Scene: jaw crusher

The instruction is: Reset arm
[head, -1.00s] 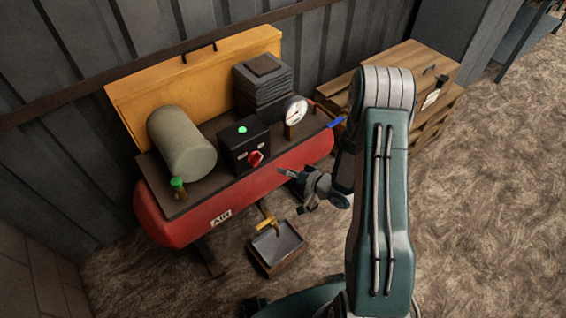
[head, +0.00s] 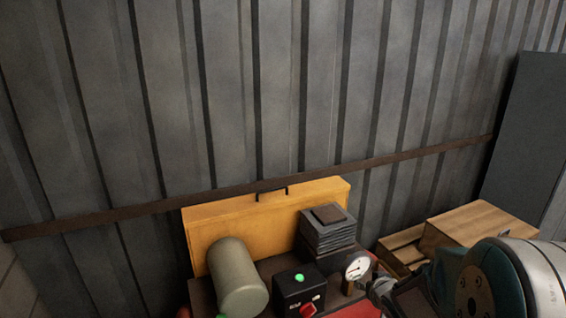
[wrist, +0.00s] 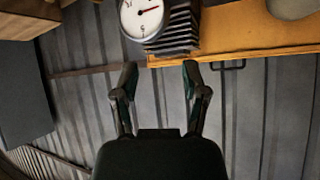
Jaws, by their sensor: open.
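My gripper (wrist: 159,78) is open and empty in the wrist view, its two fingers apart in front of the grey wall. In the head view my arm fills the lower right corner, beside the compressor; the gripper's fingers cannot be made out there. The compressor's gauge (head: 357,268) is white-faced and also shows upside down in the wrist view (wrist: 143,16), beyond the fingertips. A black control box (head: 300,289) carries a lit green button (head: 299,277) and a red switch (head: 308,310). The red tank is mostly cut off below.
A beige cylinder (head: 237,278) and a finned dark block (head: 327,231) stand before an orange panel (head: 232,213). The corrugated wall (head: 280,90) rises close behind. Wooden crates (head: 478,220) and a dark cabinet (head: 525,135) are at right.

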